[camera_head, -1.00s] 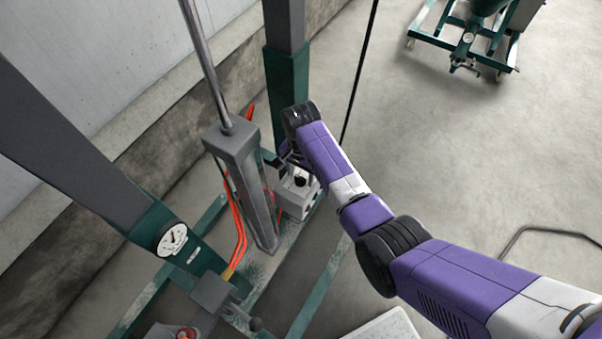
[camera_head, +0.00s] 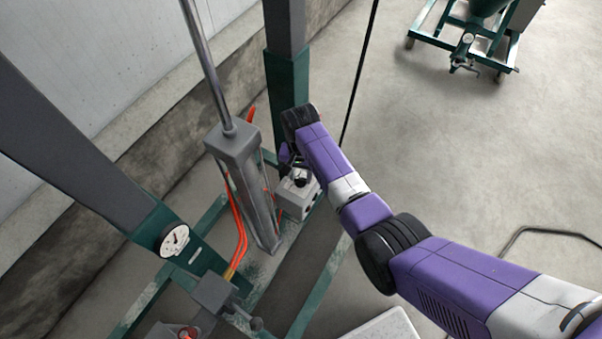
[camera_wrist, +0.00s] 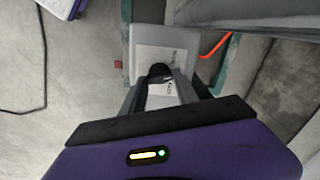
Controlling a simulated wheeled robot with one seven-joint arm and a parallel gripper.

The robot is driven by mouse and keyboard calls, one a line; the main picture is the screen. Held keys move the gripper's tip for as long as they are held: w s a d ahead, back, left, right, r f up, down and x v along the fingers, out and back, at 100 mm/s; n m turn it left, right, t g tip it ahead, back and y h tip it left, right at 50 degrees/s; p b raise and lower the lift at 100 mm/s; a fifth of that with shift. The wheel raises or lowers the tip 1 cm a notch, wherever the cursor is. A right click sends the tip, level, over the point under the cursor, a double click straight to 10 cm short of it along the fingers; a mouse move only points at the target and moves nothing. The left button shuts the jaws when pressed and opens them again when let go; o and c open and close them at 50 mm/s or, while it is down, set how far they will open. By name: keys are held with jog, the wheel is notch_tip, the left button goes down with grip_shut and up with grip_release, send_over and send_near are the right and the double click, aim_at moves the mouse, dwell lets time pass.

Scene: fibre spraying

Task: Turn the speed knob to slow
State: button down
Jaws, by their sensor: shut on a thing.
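The grey control box (camera_head: 297,200) sits beside the grey cylinder, below the green upright in the head view. In the wrist view the box (camera_wrist: 188,42) has a pale label plate on its face. The dark speed knob (camera_wrist: 160,72) stands out from this plate. My gripper (camera_wrist: 160,80) has its fingers shut on the knob. In the head view my gripper (camera_head: 299,176) reaches down to the top of the box, with the fingers partly hidden by my wrist. The knob's pointer and exact setting cannot be read.
The grey cylinder (camera_head: 240,165) with its rod and orange hoses (camera_head: 238,225) stands close left of the box. A round gauge (camera_head: 174,240) is on the green frame. A green wheeled machine (camera_head: 470,35) stands far off; open floor lies between.

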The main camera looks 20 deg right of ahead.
aim_at(300, 178)
jog(key=n+p, duration=0.1)
jog(key=n, duration=0.4)
jog(key=shift+a+n, duration=0.1)
jog(key=shift+n, duration=0.6)
jog(key=c, duration=0.9)
grip_release()
jog(key=shift+r, duration=0.15)
notch_tip(300, 178, up, 8)
jog(key=shift+f, duration=0.2)
